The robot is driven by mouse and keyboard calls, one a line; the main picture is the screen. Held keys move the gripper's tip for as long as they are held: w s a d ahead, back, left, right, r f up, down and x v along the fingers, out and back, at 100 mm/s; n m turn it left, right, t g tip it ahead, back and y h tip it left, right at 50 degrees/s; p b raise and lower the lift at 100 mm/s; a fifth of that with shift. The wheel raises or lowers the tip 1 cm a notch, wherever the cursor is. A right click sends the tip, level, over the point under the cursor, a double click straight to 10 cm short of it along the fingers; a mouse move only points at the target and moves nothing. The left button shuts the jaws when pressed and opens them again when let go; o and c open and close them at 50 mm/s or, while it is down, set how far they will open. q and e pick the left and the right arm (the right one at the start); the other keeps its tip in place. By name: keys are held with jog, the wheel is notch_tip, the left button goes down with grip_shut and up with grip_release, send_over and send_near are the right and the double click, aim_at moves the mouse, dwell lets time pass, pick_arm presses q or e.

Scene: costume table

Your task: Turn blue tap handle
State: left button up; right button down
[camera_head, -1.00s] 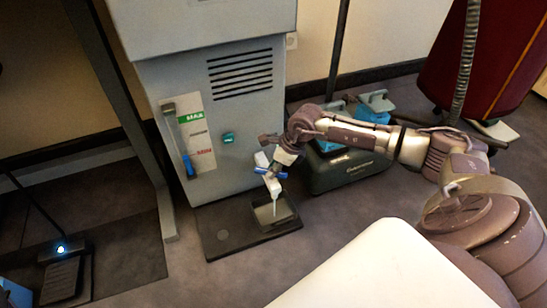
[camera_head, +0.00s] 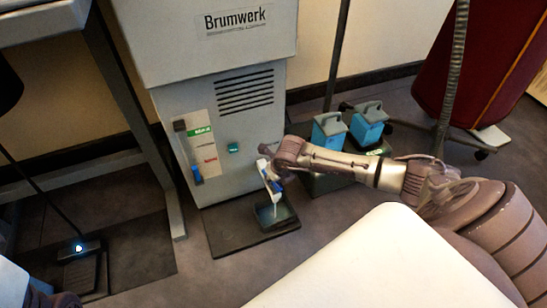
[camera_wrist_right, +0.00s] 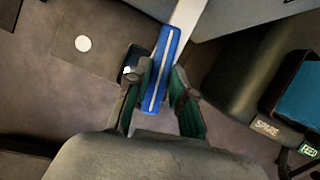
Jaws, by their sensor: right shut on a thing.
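The tap (camera_head: 266,172) is a white fitting on the front of the grey machine, above a small drip tray (camera_head: 262,222). Its blue handle (camera_wrist_right: 160,72) is a long bar with a pale centre line in the right wrist view. My right gripper (camera_wrist_right: 158,88) has one finger on each side of the handle and is shut on it. My left gripper is not clearly in view.
The grey Brumwerk machine (camera_head: 215,60) has a level gauge (camera_head: 203,150) and a green button (camera_head: 233,148). Two blue containers (camera_head: 327,132) (camera_head: 367,125) stand to its right. A white surface (camera_head: 385,260) fills the foreground.

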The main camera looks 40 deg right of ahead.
jog(key=shift+f, duration=0.1)
dwell(0.5)
jog(key=c, duration=1)
grip_release()
jog(key=shift+s+r, duration=0.2)
jog(key=shift+r, duration=0.35)
jog(key=v, duration=1.1)
jog(key=shift+a, duration=0.1)
